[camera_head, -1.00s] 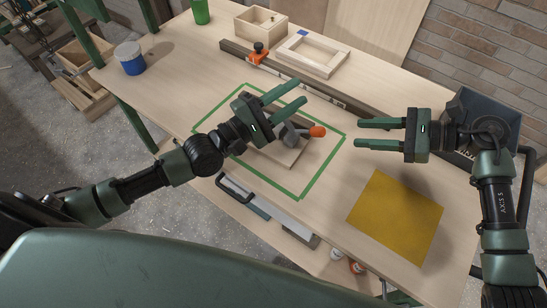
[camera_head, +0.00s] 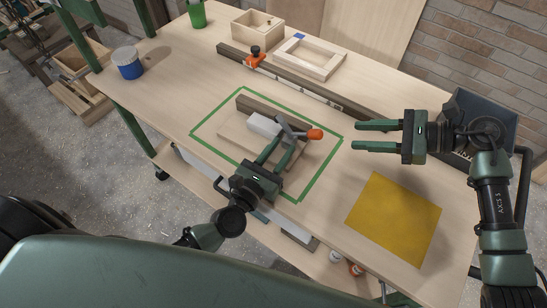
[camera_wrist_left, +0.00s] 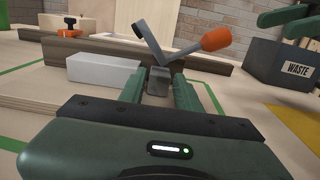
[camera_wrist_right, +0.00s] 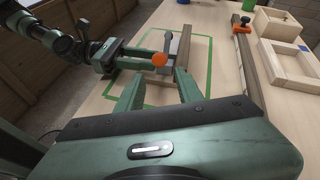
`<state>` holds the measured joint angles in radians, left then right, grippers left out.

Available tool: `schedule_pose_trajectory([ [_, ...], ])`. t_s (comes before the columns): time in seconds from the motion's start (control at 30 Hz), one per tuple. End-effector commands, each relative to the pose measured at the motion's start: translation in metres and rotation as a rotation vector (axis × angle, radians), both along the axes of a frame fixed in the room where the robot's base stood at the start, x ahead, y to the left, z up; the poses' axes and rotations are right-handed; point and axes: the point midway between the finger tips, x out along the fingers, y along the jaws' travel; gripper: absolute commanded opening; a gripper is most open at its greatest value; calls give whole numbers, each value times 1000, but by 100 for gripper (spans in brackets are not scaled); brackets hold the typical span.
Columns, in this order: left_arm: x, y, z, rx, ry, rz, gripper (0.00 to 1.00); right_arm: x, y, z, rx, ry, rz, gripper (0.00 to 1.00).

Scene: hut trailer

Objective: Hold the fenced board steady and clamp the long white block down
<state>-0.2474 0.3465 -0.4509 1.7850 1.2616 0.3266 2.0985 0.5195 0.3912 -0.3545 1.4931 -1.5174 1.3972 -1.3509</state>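The fenced board (camera_head: 235,134) lies inside a green tape outline (camera_head: 205,150), with a dark fence (camera_head: 262,106) along its far side. The white block (camera_head: 263,125) lies on the board near the fence; it also shows in the left wrist view (camera_wrist_left: 100,69). A grey clamp with an orange handle (camera_head: 315,134) stands at the block's right end. Its arm (camera_wrist_left: 152,42) and handle slant upward. My left gripper (camera_head: 284,147) is open at the board's near side, its fingers either side of the clamp's grey base (camera_wrist_left: 158,80); contact is unclear. My right gripper (camera_head: 357,137) is open and empty, right of the outline.
A yellow sheet (camera_head: 395,218) lies at the front right. A long rail with an orange stop (camera_head: 254,58), a wooden frame (camera_head: 308,57) and a wooden box (camera_head: 257,25) are at the back. A dark waste bin (camera_wrist_left: 284,67) stands at the right. Blue and green tubs stand left.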

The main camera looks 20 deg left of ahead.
Motion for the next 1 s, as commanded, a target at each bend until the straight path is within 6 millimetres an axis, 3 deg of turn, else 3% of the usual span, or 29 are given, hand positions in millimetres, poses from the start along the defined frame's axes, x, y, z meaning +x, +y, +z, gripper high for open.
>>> schedule_pose_trajectory([
  [0.2, 27, -6, 1, 0, -1, 0, 33, 0, 0, 0, 0, 0, 0, 36],
  [0.57, 33, -7, 0, 2, 0, -2, 33, 0, 0, 0, 0, 0, 0, 36],
  [0.6, 33, -7, 0, 2, 0, -2, 30, 0, 0, 0, 0, 0, 0, 36],
  [0.7, 33, -7, 0, 2, 0, -2, 2, 0, 0, 0, 0, 0, 0, 36],
  [0.83, 33, -7, 0, 2, 0, -2, 0, 0, 0, 0, 0, 0, 0, 36],
  [0.97, 33, -7, 0, 2, 0, -2, 0, -2, -5, -8, 4, 3, -15, 3],
  [1.0, 33, -7, 0, 2, 0, -2, 0, -4, -10, -15, 11, 8, -29, 0],
])
